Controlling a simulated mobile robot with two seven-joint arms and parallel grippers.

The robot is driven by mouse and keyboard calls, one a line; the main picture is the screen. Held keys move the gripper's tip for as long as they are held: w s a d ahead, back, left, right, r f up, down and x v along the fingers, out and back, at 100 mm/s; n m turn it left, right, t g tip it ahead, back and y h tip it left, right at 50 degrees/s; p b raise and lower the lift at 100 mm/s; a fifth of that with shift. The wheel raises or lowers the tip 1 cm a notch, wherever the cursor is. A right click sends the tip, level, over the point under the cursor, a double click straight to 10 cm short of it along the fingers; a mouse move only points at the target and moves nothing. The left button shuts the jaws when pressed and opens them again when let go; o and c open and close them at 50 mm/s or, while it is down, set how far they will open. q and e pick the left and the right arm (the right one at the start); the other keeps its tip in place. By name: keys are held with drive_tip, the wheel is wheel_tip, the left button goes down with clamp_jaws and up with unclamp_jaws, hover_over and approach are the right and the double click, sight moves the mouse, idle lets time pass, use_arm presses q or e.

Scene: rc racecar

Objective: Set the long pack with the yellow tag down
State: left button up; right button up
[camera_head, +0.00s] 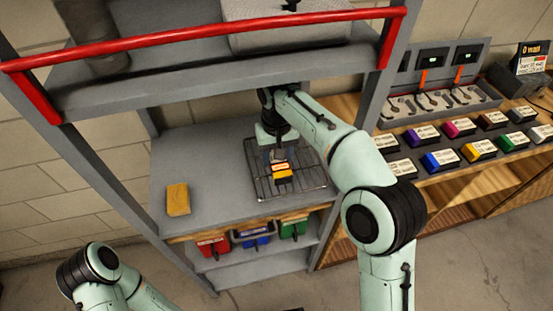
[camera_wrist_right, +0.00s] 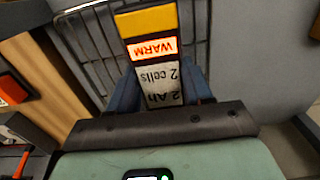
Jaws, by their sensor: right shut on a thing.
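The pack (camera_head: 283,176) has a yellow end, a dark body and a glowing orange-red label. In the right wrist view the pack (camera_wrist_right: 150,50) shows a "WARM" label and a white face with "2 cells" and "2 Ah". My right gripper (camera_head: 279,157) is shut on the pack, its blue fingers on either side. It holds the pack over the wire rack (camera_head: 310,180) on the grey shelf. I cannot tell whether the pack touches the wires. Only part of my left arm shows at the lower left; its gripper is out of view.
A yellow-tan block (camera_head: 178,199) lies on the shelf left of the rack. Red (camera_head: 212,246), blue (camera_head: 256,240) and green (camera_head: 294,228) bins sit below. A red rail (camera_head: 210,38) crosses above. Several coloured packs and a charger panel (camera_head: 440,85) stand on the right bench.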

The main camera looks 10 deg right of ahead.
sight(277, 163)
drive_tip(key=shift+w, duration=0.3)
drive_tip(key=shift+s+f+b, duration=0.1)
drive_tip(key=shift+f+b, duration=0.35)
drive_tip(key=shift+f, duration=1.3)
drive_tip(key=shift+f, duration=0.15)
drive_tip(key=o, duration=1.3)
wheel_tip(277, 163, up, 8)
drive_tip(key=shift+f+p, duration=0.1)
drive_tip(key=shift+p, duration=1)
